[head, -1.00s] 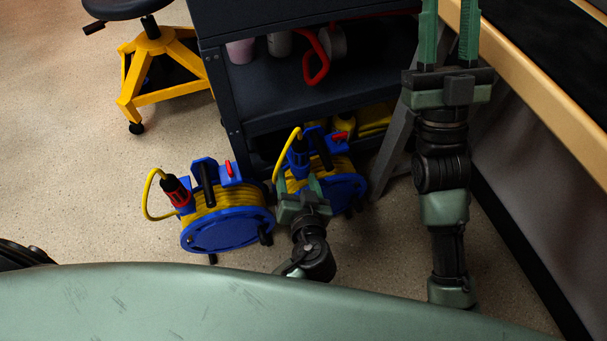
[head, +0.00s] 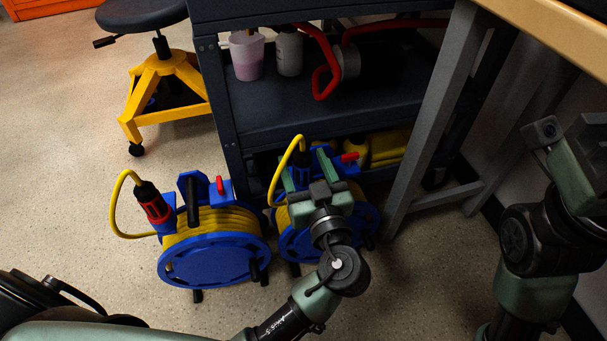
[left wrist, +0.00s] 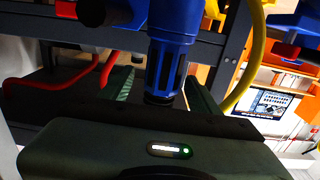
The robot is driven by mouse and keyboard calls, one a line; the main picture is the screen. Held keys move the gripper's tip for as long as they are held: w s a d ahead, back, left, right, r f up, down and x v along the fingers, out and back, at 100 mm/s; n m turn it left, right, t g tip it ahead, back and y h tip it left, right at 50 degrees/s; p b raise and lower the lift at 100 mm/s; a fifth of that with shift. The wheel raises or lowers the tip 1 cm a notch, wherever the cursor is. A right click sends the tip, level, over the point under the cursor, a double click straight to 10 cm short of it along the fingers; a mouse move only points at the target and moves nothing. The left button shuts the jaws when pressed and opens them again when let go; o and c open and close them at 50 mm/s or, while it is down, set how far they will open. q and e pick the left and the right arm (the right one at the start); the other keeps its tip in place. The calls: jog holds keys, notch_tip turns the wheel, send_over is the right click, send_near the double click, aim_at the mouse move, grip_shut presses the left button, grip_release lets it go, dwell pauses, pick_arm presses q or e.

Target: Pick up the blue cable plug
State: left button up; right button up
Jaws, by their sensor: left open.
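The blue cable plug (left wrist: 174,35) hangs upright in the left wrist view, with a ribbed lower sleeve and a dark end. In the head view the plug (head: 301,160) is mostly hidden by my left gripper (head: 305,168), at the right-hand cable reel (head: 290,245). My left gripper is open. In the left wrist view its fingers (left wrist: 162,92) stand on either side of the plug's lower end, with a gap visible at the sides. My right arm is at the right edge of the head view; its fingers are out of view.
A second blue reel (head: 213,262) with a red plug (head: 153,205) stands just left. A dark shelf cart (head: 330,125) is right behind the reels, with a cup and red-handled item on it. A grey table leg (head: 430,120) is at right.

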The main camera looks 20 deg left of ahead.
pick_arm(q)
jog(key=x, duration=0.3)
jog(key=shift+w+a+b, duration=0.15)
jog(key=shift+b, duration=0.25)
jog(key=shift+c, duration=0.3)
grip_shut()
dwell(0.8)
